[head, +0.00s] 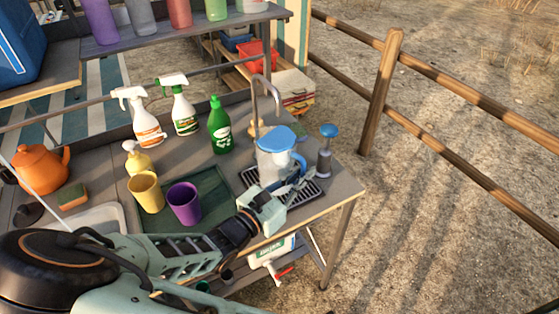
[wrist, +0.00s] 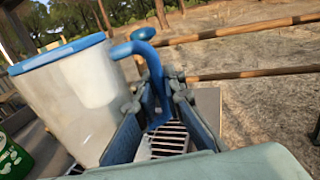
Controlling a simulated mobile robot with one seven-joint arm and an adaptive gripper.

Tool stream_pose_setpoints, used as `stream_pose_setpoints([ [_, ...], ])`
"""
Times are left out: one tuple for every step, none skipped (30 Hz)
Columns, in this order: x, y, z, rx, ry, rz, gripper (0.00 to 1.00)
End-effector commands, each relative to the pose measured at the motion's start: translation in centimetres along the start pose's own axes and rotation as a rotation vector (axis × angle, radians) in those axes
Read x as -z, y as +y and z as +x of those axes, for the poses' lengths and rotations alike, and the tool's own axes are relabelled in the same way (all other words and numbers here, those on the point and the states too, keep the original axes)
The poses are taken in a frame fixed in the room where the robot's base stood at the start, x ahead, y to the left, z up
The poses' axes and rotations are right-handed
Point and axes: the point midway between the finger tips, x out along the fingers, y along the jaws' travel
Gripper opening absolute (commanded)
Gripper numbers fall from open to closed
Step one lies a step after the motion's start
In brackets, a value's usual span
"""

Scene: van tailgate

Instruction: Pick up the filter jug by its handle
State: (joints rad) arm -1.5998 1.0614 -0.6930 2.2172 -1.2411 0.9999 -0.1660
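The filter jug (head: 273,163) is a clear, whitish container with a blue lid and a blue handle. It stands upright by the tap, on or beside the black drip grille (head: 303,194). In the wrist view the jug (wrist: 75,105) fills the left side, and its blue handle (wrist: 154,70) runs down the middle. My gripper (head: 291,184) is at the handle side of the jug. In the wrist view my gripper's fingers (wrist: 157,92) lie on either side of the handle. Whether they press on it or leave a small gap is not clear.
A blue-topped grey tool (head: 325,150) stands close right of the jug. The curved tap (head: 276,90) rises behind it. A green bottle (head: 219,126), purple cup (head: 184,203) and yellow cup (head: 146,192) stand left. The counter's right edge is near; open ground lies beyond.

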Motion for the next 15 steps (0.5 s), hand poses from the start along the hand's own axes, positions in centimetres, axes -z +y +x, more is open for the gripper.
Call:
stream_pose_setpoints([
  [0.00,0.00,-0.02,0.000,0.000,-0.001,0.00],
  [0.00,0.00,-0.02,0.000,0.000,-0.001,0.00],
  [0.00,0.00,-0.02,0.000,0.000,-0.001,0.00],
  [0.00,0.00,-0.02,0.000,0.000,-0.002,0.00],
  [0.00,0.00,-0.02,0.000,0.000,-0.002,0.00],
  [0.01,0.00,-0.02,0.000,0.000,-0.002,0.00],
  [0.01,0.00,-0.02,0.000,0.000,-0.002,0.00],
  [0.01,0.00,-0.03,0.000,0.000,-0.002,0.00],
  [0.01,0.00,-0.03,0.000,0.000,-0.002,0.00],
  [-0.19,-0.02,0.03,0.001,-0.004,0.001,0.00],
  [-0.18,-0.02,0.02,0.001,-0.004,0.001,0.00],
  [-0.17,-0.03,0.02,0.001,-0.004,0.001,0.00],
  [-0.17,-0.03,0.02,0.001,-0.004,0.000,0.00],
  [-0.16,-0.03,0.02,0.001,-0.004,0.000,0.00],
  [-0.15,-0.03,0.02,0.001,-0.003,0.000,0.00],
])
